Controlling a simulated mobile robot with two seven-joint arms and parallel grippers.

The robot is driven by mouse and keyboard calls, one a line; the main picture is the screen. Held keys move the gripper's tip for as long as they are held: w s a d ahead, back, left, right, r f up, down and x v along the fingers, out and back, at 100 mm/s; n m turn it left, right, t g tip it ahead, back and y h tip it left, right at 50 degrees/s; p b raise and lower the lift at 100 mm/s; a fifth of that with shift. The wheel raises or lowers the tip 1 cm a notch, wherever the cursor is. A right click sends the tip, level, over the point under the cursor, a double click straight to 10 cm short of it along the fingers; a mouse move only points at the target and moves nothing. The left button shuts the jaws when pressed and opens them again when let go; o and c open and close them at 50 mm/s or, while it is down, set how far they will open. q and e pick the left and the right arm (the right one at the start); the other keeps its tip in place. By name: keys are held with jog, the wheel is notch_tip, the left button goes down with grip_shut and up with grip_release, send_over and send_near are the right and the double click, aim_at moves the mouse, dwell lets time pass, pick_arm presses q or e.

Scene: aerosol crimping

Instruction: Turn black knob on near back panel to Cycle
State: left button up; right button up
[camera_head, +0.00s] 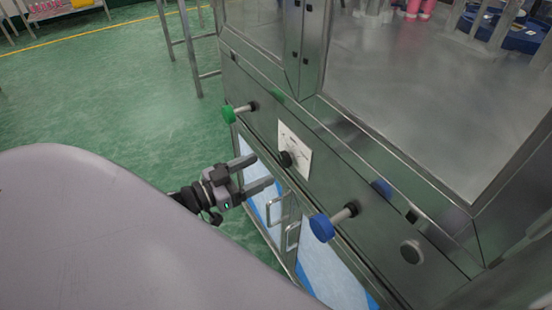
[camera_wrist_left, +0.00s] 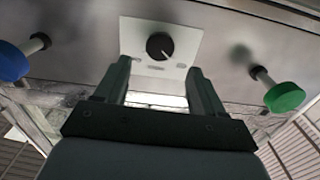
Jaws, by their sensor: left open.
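The black knob (camera_head: 285,159) sits on a white label plate (camera_head: 296,148) on the machine's metal panel. In the left wrist view the knob (camera_wrist_left: 159,46) is round with a light pointer mark aimed toward the lower right. The label's lettering is too small to read. My left gripper (camera_head: 258,172) is open and empty, just short of the panel, to the left of and slightly below the knob. In the left wrist view its two fingers (camera_wrist_left: 160,78) stand on either side of the picture's middle, below the knob and apart from it. My right gripper is not in view.
A green button (camera_head: 229,114) and a blue button (camera_head: 322,227) stick out from the panel on stems, on either side of the knob. A round grey button (camera_head: 411,251) lies farther right. Metal door handles (camera_head: 275,209) are below. The green floor is open at left.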

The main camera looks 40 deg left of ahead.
aim_at(283, 160)
pick_arm(q)
jog(key=shift+x, duration=3.25)
jog(key=c, duration=1.1)
